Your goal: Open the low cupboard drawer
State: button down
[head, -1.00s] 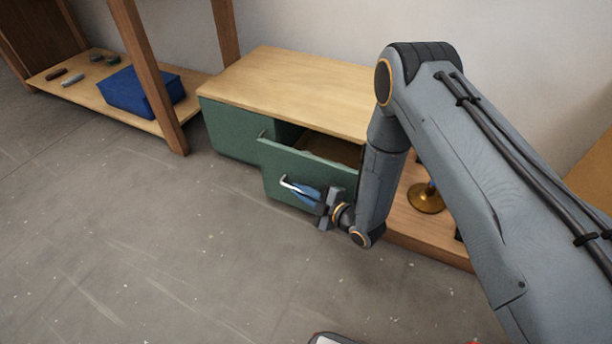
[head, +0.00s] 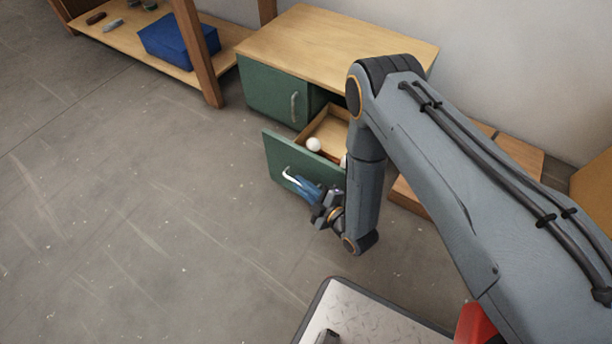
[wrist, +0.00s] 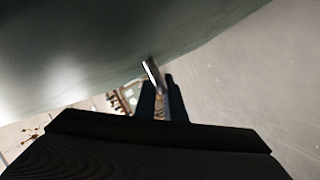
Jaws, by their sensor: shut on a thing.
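The low cupboard (head: 272,88) has green fronts and a light wooden top. Its drawer (head: 280,158) stands well out from the body, with its green front towards me. Inside the drawer, a white round thing (head: 313,144) shows, and part of a second pale thing is half hidden by my arm. My gripper (head: 306,187) is shut on the drawer's metal handle (head: 289,176). In the wrist view, the handle (wrist: 151,72) lies between the fingers, close to the dark drawer front (wrist: 80,60).
A wooden shelf (head: 115,45) with a blue box (head: 178,42) stands at the back left. The cupboard's other door has its own handle (head: 293,107). Grey floor (head: 150,240) is free at left. My base plate shows at the bottom.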

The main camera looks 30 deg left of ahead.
jog(key=shift+s+d, duration=0.1)
jog(key=shift+s, duration=0.25)
jog(key=c, duration=2.1)
grip_release()
jog(key=p+v, duration=0.2)
jog(key=v, duration=0.5)
jog(key=shift+s+d, duration=0.15)
jog(key=shift+d, duration=0.2)
